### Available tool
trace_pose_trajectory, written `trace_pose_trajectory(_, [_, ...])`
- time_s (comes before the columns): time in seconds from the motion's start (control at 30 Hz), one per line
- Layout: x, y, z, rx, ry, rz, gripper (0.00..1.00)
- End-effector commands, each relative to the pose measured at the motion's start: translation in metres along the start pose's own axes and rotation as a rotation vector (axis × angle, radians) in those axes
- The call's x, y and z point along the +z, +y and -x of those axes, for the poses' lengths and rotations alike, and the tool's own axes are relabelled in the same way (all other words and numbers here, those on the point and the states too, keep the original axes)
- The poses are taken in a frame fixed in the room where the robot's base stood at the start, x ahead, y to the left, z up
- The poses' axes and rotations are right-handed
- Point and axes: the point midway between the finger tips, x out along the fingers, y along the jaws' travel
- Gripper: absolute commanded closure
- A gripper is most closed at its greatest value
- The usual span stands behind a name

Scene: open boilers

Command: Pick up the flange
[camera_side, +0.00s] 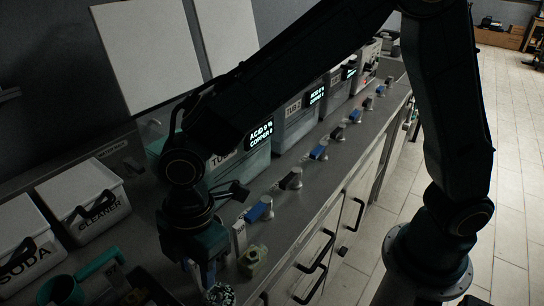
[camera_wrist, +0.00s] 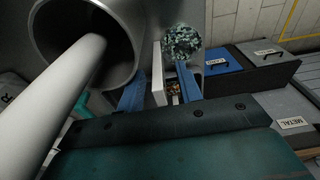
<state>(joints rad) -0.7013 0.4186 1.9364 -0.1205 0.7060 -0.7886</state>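A round, speckled grey-green piece, which may be the flange, shows in the wrist view (camera_wrist: 182,43) just beyond the tip of the right finger. In the side view it is at the bottom edge (camera_side: 220,295), below my gripper (camera_side: 204,280), and partly cut off. My gripper's two blue fingers (camera_wrist: 160,72) are apart, with nothing clearly held between them. A white-edged upright piece shows between the fingers, farther off. I cannot tell whether the right finger touches the speckled piece.
A beige-green fitting (camera_side: 252,262) stands right of my gripper. White soda (camera_side: 20,245) and cleaner (camera_side: 95,215) bins stand at left. Labelled tubs (camera_side: 245,165) line the counter's back; several blue and dark handles line its front. In the wrist view, a blue-lidded box (camera_wrist: 222,62) is at right.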

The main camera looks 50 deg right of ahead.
Motion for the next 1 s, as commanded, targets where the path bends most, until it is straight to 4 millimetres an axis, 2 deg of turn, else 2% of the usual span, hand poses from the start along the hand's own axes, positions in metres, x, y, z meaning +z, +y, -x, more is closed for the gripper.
trace_pose_trajectory(0.17, [0.0001, 0.0, -0.0091, 0.001, 0.0, 0.0, 0.65])
trace_pose_trajectory(0.63, [0.0001, 0.0002, -0.0087, 0.001, 0.0, 0.0, 0.65])
trace_pose_trajectory(0.67, [0.0001, 0.0002, -0.0087, 0.001, 0.0, 0.0, 0.68])
trace_pose_trajectory(0.8, [0.0001, 0.0002, -0.0087, 0.001, 0.0, 0.0, 0.96])
trace_pose_trajectory(0.83, [0.0001, 0.0002, -0.0086, 0.001, 0.0, 0.0, 1.0])
trace_pose_trajectory(1.0, [0.0001, 0.0001, -0.0086, 0.001, 0.0, 0.0, 1.0])
